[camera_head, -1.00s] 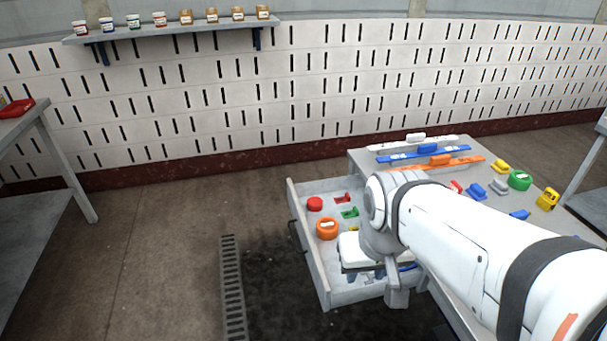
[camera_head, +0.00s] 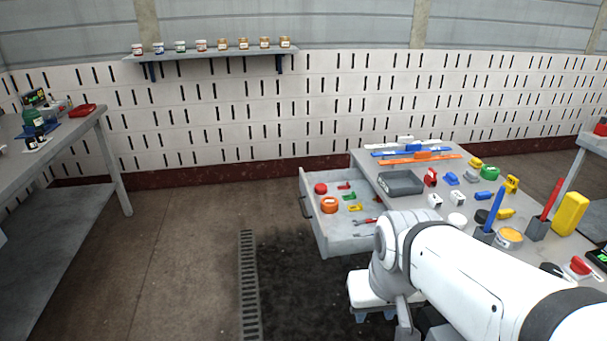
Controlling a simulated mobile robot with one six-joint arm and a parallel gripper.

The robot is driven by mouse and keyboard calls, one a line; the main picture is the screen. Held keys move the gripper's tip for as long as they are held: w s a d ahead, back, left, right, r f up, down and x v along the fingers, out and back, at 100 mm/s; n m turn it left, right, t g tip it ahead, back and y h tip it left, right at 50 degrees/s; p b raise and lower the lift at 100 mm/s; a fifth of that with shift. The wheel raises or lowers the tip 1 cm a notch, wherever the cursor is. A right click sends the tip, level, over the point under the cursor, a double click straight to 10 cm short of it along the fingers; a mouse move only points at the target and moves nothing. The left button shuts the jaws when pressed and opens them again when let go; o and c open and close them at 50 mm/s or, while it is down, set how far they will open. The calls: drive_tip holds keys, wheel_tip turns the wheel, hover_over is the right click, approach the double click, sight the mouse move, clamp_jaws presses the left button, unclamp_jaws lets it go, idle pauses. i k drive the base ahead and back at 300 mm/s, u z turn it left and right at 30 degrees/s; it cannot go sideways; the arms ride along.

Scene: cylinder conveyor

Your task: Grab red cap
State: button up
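A round red cap (camera_head: 320,188) lies in the open drawer (camera_head: 345,243), near its back left corner. An orange round cap (camera_head: 329,205) lies just in front of it. My gripper (camera_head: 374,314) hangs at the end of my white arm, in front of the drawer and to the right of the red cap, clear of it. Its fingers are small and partly hidden, so I cannot see whether they are open or shut.
The drawer also holds small red, green and yellow pieces and a tool. The worktable (camera_head: 400,211) is crowded with coloured parts, a grey box (camera_head: 400,183) and pen holders. A side table (camera_head: 62,150) stands left. The floor (camera_head: 180,260) between is clear.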

sight(321, 188)
drive_tip(key=u, duration=1.2)
drive_tip(key=i, duration=2.6)
drive_tip(key=z, duration=2.3)
drive_tip(key=i, duration=1)
drive_tip(key=u, duration=0.05)
